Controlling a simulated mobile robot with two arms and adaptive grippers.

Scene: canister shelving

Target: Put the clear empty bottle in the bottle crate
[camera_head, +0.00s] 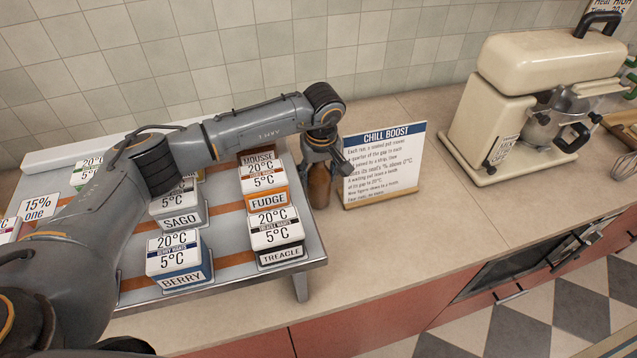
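My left gripper (325,168) reaches in from the left, over the counter beside the rack's right edge. It points down with its fingers spread apart. A brown bottle (319,188) stands upright below and between the fingers. Its top is hidden by the gripper, and I see a gap between it and the right finger. I cannot tell whether the left finger touches it. I see no clear empty bottle and no bottle crate in this view. My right gripper is not in view.
A metal rack (228,262) holds several labelled canisters, including Fudge (266,186), Treacle (277,236) and Berry (178,262). A "Chill Boost" sign (382,165) stands just right of the bottle. A cream mixer (530,100) stands farther right. The counter (420,225) before the sign is clear.

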